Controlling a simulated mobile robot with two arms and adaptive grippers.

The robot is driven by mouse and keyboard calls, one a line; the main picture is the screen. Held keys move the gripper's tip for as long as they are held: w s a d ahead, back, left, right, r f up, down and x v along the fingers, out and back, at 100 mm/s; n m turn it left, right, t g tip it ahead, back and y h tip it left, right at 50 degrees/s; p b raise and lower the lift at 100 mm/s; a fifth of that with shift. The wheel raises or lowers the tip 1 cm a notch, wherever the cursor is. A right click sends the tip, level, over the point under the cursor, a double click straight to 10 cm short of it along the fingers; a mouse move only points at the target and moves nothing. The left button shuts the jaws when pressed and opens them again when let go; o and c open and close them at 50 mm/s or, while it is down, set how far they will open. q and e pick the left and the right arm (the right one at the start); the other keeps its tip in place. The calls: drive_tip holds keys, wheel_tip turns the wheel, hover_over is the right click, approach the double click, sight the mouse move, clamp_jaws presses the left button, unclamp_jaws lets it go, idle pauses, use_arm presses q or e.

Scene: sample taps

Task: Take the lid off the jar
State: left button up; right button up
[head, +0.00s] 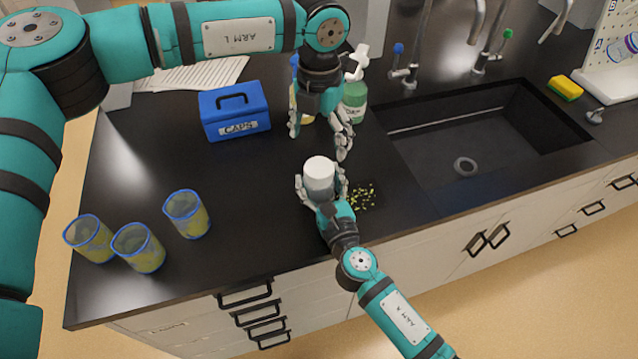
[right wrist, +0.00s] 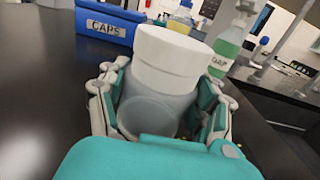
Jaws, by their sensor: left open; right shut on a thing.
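The jar stands upright on the black counter with its white lid (head: 319,166) on; its body (head: 318,187) shows below the lid in the head view. In the right wrist view the white lid (right wrist: 172,47) tops a translucent whitish jar (right wrist: 152,105). My right gripper (head: 322,188) is shut around the jar's body, with fingers on both sides. My left gripper (head: 322,137) is open and empty, above the counter and behind the jar, apart from the lid.
A blue box labelled CAPS (head: 234,112) stands behind left. A green bottle (head: 355,100) is behind my left gripper. Several yellowish blue-rimmed cups (head: 187,215) stand at left.

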sight(319, 167)
clamp_jaws()
use_arm(q)
drive_tip(key=m, duration=0.4)
drive_tip(key=shift+d, duration=0.1)
drive_tip(key=m, duration=0.5)
drive_tip(key=shift+s, duration=0.1)
drive_tip(key=m, duration=0.9)
drive_tip(key=shift+d, duration=0.1)
drive_tip(key=m, duration=0.4)
drive_tip(key=shift+m, duration=0.4)
drive_tip(key=m, duration=0.8)
drive_tip(key=shift+m, duration=0.3)
drive_tip(key=m, duration=0.3)
drive_tip(key=shift+a+m, duration=0.2)
drive_tip(key=shift+m, duration=0.5)
drive_tip(key=shift+f, duration=0.3)
wheel_tip(319, 167, down, 7)
drive_tip(key=shift+f, duration=0.2)
